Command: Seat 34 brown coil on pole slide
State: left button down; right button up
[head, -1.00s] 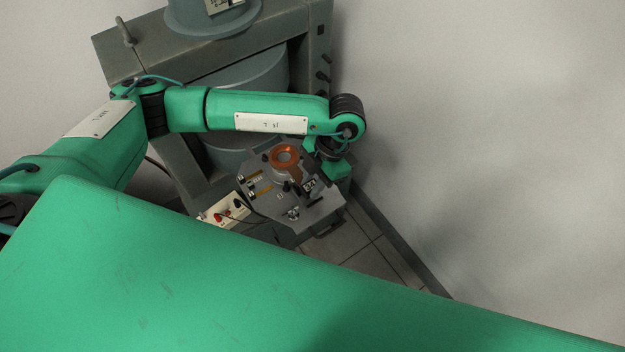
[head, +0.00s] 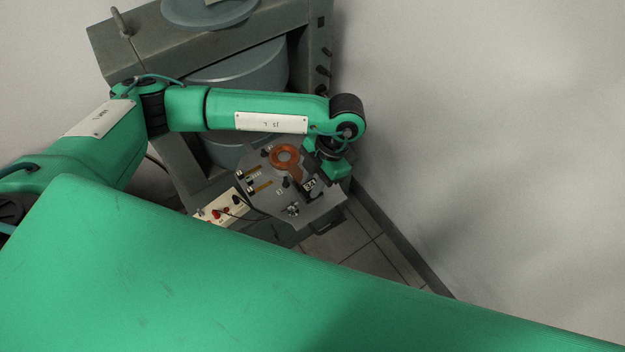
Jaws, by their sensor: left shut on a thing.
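The brown coil (head: 285,149) is an orange-brown ring with a short stem reaching down right toward a small tag (head: 310,186) marked 34. It appears over the grey slide plate (head: 318,210), and grey shows through its hole. I cannot tell whether it touches the plate or sits around a pole. My left gripper (head: 306,180) is shut on the coil at its stem and tag end, right of the ring. The fingers are small and partly hidden by the wrist. My right gripper is not in view.
A grey magnet frame (head: 150,57) with a large drum (head: 245,80) stands behind the plate. A small white box (head: 222,208) with red and black knobs and leads is left of the plate. A bare wall (head: 480,130) closes off the right side.

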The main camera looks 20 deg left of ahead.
pick_arm(q)
jog(key=c, duration=1.2)
grip_release()
jog(key=shift+f, duration=0.1)
jog(key=shift+o, duration=0.4)
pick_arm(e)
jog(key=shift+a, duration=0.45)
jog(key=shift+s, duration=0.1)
pick_arm(q)
jog(key=b+v, duration=0.2)
jog(key=v, duration=1.2)
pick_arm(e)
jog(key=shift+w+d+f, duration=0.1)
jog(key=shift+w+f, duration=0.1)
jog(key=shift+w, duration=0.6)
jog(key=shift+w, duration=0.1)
